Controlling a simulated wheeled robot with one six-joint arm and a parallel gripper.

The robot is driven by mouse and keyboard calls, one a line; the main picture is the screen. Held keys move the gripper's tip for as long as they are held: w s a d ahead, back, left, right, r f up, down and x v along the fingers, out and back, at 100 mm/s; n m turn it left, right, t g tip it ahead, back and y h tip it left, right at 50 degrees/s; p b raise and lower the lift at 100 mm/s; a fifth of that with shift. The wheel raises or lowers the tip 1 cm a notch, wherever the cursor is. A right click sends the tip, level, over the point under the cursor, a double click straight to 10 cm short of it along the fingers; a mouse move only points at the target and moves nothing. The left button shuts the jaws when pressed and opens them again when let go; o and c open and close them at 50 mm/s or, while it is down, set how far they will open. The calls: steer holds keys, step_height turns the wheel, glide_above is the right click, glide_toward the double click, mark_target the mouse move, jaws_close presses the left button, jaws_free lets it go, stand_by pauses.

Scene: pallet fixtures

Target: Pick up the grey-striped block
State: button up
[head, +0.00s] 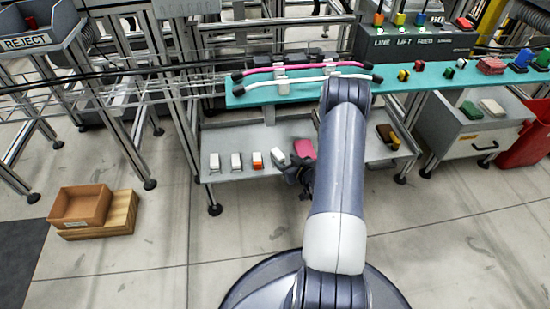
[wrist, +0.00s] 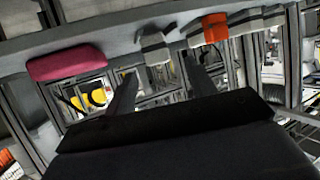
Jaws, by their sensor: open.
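The grey-striped block appears to be the pale grey-and-white block (head: 278,157) on the lower shelf, between the orange-marked block and the pink block; its stripe is hard to make out. It also shows in the wrist view (wrist: 153,42), ahead of my gripper and roughly between the two fingers. My gripper (head: 297,172) is at the shelf's front edge, close to this block. In the wrist view my gripper (wrist: 160,66) is open, with nothing held between its fingers. I cannot tell whether a finger touches the block.
A pink block (head: 304,148) sits close on the right, an orange-and-white block (head: 258,160) on the left. Two more pale blocks (head: 236,162) stand farther left on the shelf (head: 225,140). A teal board (head: 300,91) with pink and white bars is above.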

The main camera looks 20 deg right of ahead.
mark_target(281, 157)
steer(key=b+x, duration=0.3)
steer(key=x, duration=0.3)
steer(key=shift+w+f, duration=0.2)
steer(key=shift+f, duration=0.05)
steer(key=shift+w, duration=0.25)
steer(key=shift+c, duration=0.2)
